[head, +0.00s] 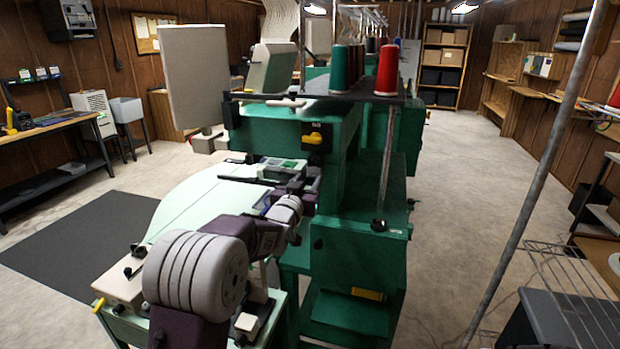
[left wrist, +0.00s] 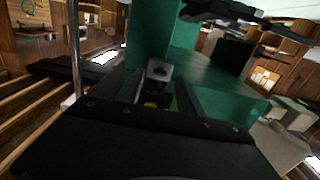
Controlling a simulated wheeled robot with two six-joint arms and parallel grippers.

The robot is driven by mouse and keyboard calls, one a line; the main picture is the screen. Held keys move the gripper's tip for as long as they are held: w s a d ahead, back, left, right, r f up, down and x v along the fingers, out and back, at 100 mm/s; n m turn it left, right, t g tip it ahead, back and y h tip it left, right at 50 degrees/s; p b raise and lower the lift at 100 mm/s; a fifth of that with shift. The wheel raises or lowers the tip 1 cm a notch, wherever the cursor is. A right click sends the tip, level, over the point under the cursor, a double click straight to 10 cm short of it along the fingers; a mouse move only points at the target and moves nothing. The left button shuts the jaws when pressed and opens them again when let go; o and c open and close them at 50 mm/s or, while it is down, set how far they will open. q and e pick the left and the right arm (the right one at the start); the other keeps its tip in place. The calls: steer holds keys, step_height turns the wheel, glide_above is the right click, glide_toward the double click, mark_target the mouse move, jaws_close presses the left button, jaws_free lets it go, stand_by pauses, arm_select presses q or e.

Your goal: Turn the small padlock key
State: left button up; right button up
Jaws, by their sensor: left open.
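I cannot make out the small padlock key for certain in either view. In the left wrist view a small grey block (left wrist: 159,70) with a dark spot on its face sits against the green machine, ahead of my left gripper (left wrist: 161,92). A small yellow part (left wrist: 152,103) shows below it, between the fingers; I cannot tell whether this is the key. In the head view my left gripper (head: 312,180) is beside the green machine, partly hidden by its own wrist. It is open, with nothing visibly gripped. My right gripper is in neither view.
The green machine (head: 345,255) fills the middle, with a yellow handle on a black plate (head: 314,138) and thread cones (head: 388,70) above. A pale green table (head: 190,205) adjoins it. A metal pole (head: 545,165) crosses at right. Floor is clear beyond the machine at right.

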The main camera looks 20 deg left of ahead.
mark_target(312, 176)
arm_select(q)
steer(key=shift+w+d, duration=0.1)
steer(key=shift+w, duration=1)
jaws_close()
steer(key=m+b, duration=0.3)
steer(key=shift+f, duration=0.2)
steer(key=shift+d+m+b, duration=0.1)
steer(key=shift+m+b, duration=5)
steer(key=shift+m, duration=1.7)
